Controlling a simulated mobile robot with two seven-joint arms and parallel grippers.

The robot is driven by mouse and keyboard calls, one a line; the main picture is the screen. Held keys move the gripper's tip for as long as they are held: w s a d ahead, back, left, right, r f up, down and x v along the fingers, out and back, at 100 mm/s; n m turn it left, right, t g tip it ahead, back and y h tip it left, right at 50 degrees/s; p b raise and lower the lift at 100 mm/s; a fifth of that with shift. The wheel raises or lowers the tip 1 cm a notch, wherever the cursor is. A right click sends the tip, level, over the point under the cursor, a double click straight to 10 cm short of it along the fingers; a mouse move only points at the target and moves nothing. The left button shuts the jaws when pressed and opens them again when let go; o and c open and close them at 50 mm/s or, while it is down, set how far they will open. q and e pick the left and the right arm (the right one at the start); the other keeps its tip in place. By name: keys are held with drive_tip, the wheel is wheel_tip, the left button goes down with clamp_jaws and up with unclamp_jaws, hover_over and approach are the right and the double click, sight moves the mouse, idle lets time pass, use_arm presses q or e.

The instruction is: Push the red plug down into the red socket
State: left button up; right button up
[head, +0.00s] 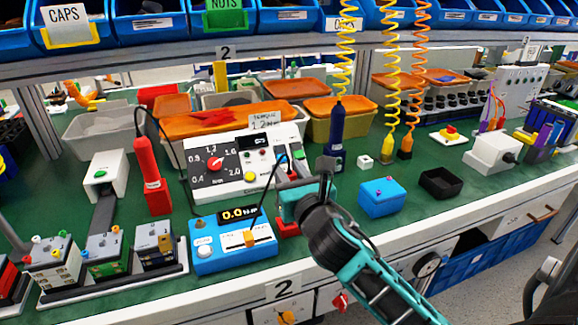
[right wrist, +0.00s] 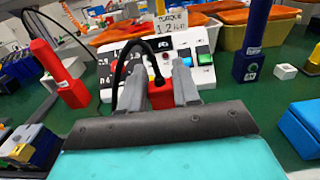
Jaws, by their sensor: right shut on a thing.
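The red plug (right wrist: 160,97) shows in the right wrist view between the two grey fingers of my right gripper (right wrist: 159,92), with a black cable looping up from it. My right gripper (head: 291,178) is shut on the plug, in front of the white control panel in the head view. A red block (head: 287,228) shows on the green table just below the gripper; it may be the red socket, but its top is hidden by the gripper. I cannot tell whether plug and socket touch. My left gripper is not in view.
The white control panel (head: 232,174) stands behind the gripper. A blue gauge (head: 207,262) reading 0.0 is to the left, with the black cable arching near it. A red screwdriver-like tool (head: 147,165), a dark blue tool (head: 337,130) and a blue box (head: 382,205) stand nearby.

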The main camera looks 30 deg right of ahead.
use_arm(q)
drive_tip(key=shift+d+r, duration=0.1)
use_arm(e)
drive_tip(key=shift+a+f, duration=0.1)
drive_tip(key=shift+f, duration=0.1)
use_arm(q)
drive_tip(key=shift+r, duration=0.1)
use_arm(e)
drive_tip(key=shift+r+p, duration=0.15)
drive_tip(key=shift+p, duration=0.2)
drive_tip(key=shift+f, duration=0.3)
wheel_tip(320, 180, down, 3)
drive_tip(key=shift+r+b, duration=0.15)
drive_tip(key=shift+b, duration=0.9)
drive_tip(key=shift+f+b, duration=0.5)
drive_tip(key=shift+f, duration=0.25)
drive_tip(key=shift+f+b, duration=0.45)
drive_tip(key=shift+f, duration=0.2)
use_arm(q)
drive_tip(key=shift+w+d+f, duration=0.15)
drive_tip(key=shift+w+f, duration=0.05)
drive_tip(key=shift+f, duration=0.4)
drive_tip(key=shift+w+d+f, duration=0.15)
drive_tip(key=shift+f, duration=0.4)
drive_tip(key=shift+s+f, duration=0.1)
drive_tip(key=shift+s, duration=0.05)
